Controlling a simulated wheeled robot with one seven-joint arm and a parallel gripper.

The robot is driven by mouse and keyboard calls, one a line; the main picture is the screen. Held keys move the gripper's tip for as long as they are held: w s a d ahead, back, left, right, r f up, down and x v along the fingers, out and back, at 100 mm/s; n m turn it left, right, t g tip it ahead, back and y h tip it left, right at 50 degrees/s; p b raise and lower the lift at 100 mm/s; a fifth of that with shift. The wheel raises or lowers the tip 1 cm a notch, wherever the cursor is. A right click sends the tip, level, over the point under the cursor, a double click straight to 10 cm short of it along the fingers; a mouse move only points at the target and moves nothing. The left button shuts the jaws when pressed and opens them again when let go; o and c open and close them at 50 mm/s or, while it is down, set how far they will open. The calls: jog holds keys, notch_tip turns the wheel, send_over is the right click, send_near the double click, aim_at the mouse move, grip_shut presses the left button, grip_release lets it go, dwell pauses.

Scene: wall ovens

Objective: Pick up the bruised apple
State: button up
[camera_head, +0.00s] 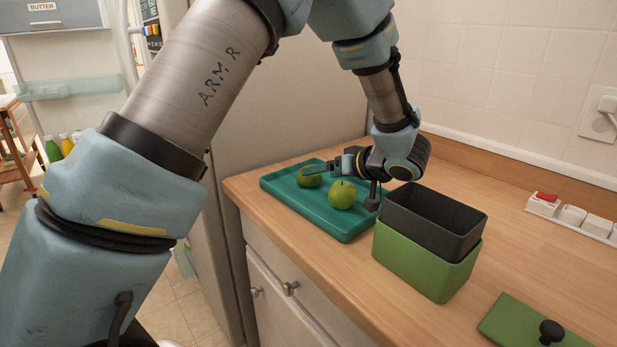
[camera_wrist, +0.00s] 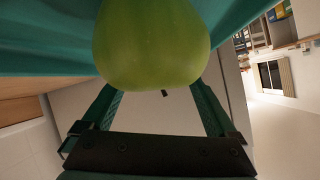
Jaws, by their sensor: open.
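Two green apples rest on a teal tray (camera_head: 335,228) on the counter. The left apple (camera_head: 309,179) is partly covered by my gripper (camera_head: 318,169); the right apple (camera_head: 342,195) is nearer the head camera and shows its stem. Neither shows a clear bruise, so I cannot tell which is bruised. My gripper is open, low over the tray, with its fingers pointing left at the left apple. In the wrist view one large green apple (camera_wrist: 150,40) fills the top middle, in line with the gap between the fingers. Whether the fingers touch it is unclear.
A green box (camera_head: 420,262) with a dark open bin (camera_head: 440,222) in its top stands right of the tray. A green lid (camera_head: 510,325) with a black knob lies at the front right. A white switch strip (camera_head: 570,217) is by the wall. The counter between is clear.

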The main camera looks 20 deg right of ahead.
aim_at(309, 177)
jog(key=p+x, duration=0.1)
jog(key=x, duration=0.3)
jog(key=shift+w+a+f, duration=0.1)
jog(key=shift+w, duration=0.3)
jog(key=c, duration=1.2)
